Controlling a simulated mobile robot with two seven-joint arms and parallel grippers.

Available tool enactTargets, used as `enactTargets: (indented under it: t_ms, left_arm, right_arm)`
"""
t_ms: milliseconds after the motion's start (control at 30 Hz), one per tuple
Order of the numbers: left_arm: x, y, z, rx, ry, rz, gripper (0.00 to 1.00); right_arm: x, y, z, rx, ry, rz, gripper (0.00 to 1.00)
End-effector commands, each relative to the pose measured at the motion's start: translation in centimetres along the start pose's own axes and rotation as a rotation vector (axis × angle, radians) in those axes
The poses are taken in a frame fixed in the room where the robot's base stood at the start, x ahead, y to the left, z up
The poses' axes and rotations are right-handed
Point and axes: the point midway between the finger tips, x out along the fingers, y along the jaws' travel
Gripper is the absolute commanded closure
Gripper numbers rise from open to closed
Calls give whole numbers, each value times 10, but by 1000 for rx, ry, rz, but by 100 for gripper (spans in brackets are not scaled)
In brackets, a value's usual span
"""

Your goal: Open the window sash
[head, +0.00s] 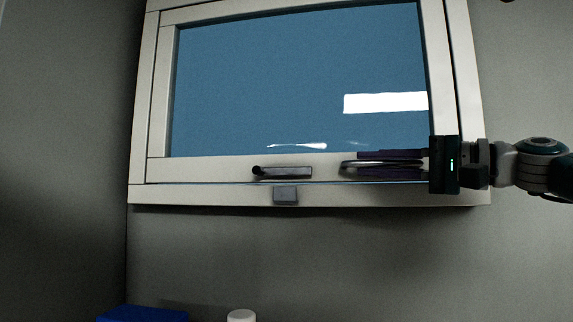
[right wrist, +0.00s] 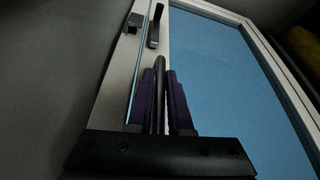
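The window sash (head: 225,170) fills the upper middle of the head view, with a pale frame around a blue pane (head: 280,80). A dark lever handle (head: 290,173) lies horizontal on its bottom rail; it also shows in the right wrist view (right wrist: 154,30). A thin blue line shows between the sash's bottom rail and the outer frame (head: 220,195). My right gripper (head: 358,164) comes in from the right at the bottom rail. Its purple fingers lie close on both sides of a metallic pull bar (head: 348,164), which also shows between them in the right wrist view (right wrist: 160,75). My left gripper is not in view.
A small grey block (head: 285,195) sits on the outer frame below the lever. A blue object (head: 142,314) and a white round-topped object (head: 241,316) stand low at the bottom edge. The wall (head: 350,265) below the window is bare.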

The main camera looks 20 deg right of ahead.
Motion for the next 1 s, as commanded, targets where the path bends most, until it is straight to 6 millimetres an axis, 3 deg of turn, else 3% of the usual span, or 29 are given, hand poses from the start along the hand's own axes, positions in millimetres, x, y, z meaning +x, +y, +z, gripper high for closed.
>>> enactTargets:
  t_ms: [133, 1000]
  left_arm:
    - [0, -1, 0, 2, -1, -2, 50]
    - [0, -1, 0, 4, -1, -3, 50]
  right_arm:
    - [0, 0, 0, 0, 0, 0, 100]
    - [0, 0, 0, 0, 0, 0, 100]
